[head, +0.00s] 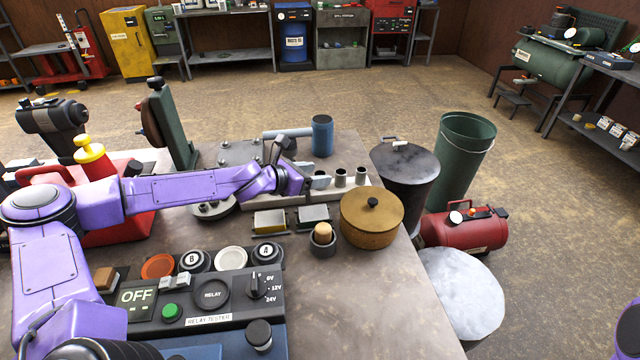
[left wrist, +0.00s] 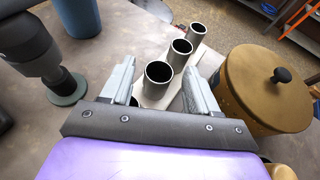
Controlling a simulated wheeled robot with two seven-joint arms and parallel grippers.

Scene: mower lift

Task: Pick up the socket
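Several silver, hollow, upright sockets stand in a row on a pale rack (head: 352,197). In the head view, one socket (head: 340,177) is just right of my left gripper (head: 318,181), and another socket (head: 361,175) stands further right. The left wrist view shows the nearest socket (left wrist: 159,84) between and slightly beyond my open left fingers (left wrist: 159,76), with a middle socket (left wrist: 180,50) and a far socket (left wrist: 197,31) behind it. A dark round rim shows partly behind the left finger. Nothing is held. My right gripper is not in view.
A brown lidded pot (head: 371,217) stands right of the rack; a blue cylinder (head: 322,135) stands behind it. Two small boxes and a cup with a wooden knob (head: 323,238) are in front. The relay tester (head: 205,295) fills the table's near left. The front-right tabletop is clear.

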